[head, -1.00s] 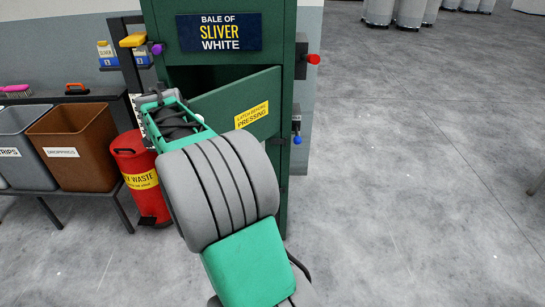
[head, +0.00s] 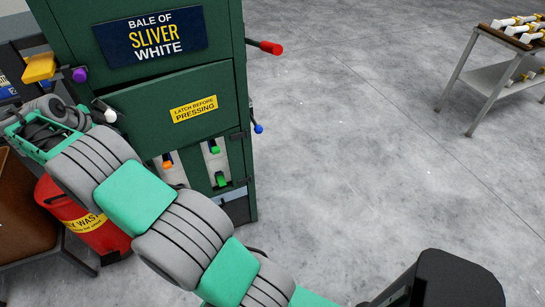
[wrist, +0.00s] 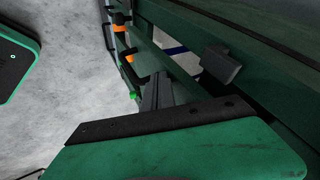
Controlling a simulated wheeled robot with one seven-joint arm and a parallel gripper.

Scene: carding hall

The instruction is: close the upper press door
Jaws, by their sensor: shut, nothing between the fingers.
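The upper press door (head: 150,108) is the green panel with the yellow "latch before pressing" label on the green press (head: 70,22). In the wrist view my gripper (wrist: 157,88) is shut and empty, close to the green press front.
A red lever (head: 266,47) and a blue knob (head: 258,128) stick out at the press's right side, a purple knob (head: 80,75) at its left. A red waste bin (head: 85,222) and a brown bin (head: 22,215) stand at left. The floor at right is clear up to a trolley (head: 490,70).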

